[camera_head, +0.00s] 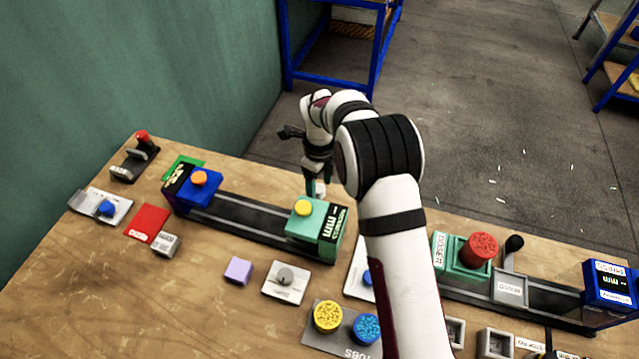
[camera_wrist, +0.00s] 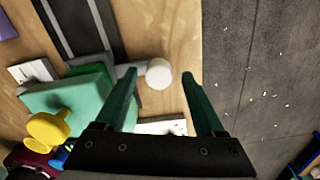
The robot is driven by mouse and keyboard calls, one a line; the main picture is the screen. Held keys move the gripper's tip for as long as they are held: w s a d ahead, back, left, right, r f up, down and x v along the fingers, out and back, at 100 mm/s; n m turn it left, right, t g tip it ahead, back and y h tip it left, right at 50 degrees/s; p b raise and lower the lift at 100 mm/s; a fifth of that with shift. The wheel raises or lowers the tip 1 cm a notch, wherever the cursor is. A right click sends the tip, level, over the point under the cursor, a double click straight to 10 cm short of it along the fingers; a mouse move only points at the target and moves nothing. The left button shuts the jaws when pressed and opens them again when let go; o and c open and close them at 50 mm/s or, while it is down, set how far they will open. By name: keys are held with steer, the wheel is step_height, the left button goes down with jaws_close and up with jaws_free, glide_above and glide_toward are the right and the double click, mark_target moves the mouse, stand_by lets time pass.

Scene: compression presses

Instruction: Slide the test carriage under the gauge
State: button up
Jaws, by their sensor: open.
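My gripper (camera_head: 317,178) is open, behind the teal gauge at the right end of the left rail. In the wrist view its two fingertips (camera_wrist: 159,76) lie on either side of a round white handle (camera_wrist: 159,73), apart from it. The handle's pale arm runs to a carriage mostly hidden by the teal gauge (camera_head: 312,228), which has a yellow button (camera_head: 303,208). The gauge also shows in the wrist view (camera_wrist: 75,100). A blue gauge (camera_head: 203,192) with an orange button stands at the left end of the dark rail (camera_head: 245,220). Which carriage is the test one, I cannot tell.
A second rail at the right has a teal doser block (camera_head: 447,255), a red textured cylinder (camera_head: 480,249), a grey carriage with a black knob (camera_head: 510,287) and a blue gauge (camera_head: 607,287). Yellow and blue discs and a lilac cube (camera_head: 238,270) lie in front on the wooden table.

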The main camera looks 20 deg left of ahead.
step_height(320, 180, up, 16)
stand_by(0.3)
steer(key=shift+f, duration=0.1)
steer(key=s+d+r+n, duration=0.5)
steer(key=s+d+r, duration=0.15)
steer(key=d, duration=0.45)
steer(key=s+d+f+n, duration=0.1)
steer(key=s+d+n, duration=0.2)
steer(key=s, duration=0.5)
steer(key=s+d+f+n+y, duration=0.1)
steer(key=s+d+f+n, duration=0.1)
steer(key=s+d+n, duration=0.2)
steer(key=s+d+f+n, duration=0.1)
steer(key=s+d+n, duration=0.2)
steer(key=s, duration=0.8)
steer(key=shift+s+d+f+y, duration=0.3)
steer(key=shift+d+f+y, duration=0.05)
steer(key=shift+d+y, duration=0.05)
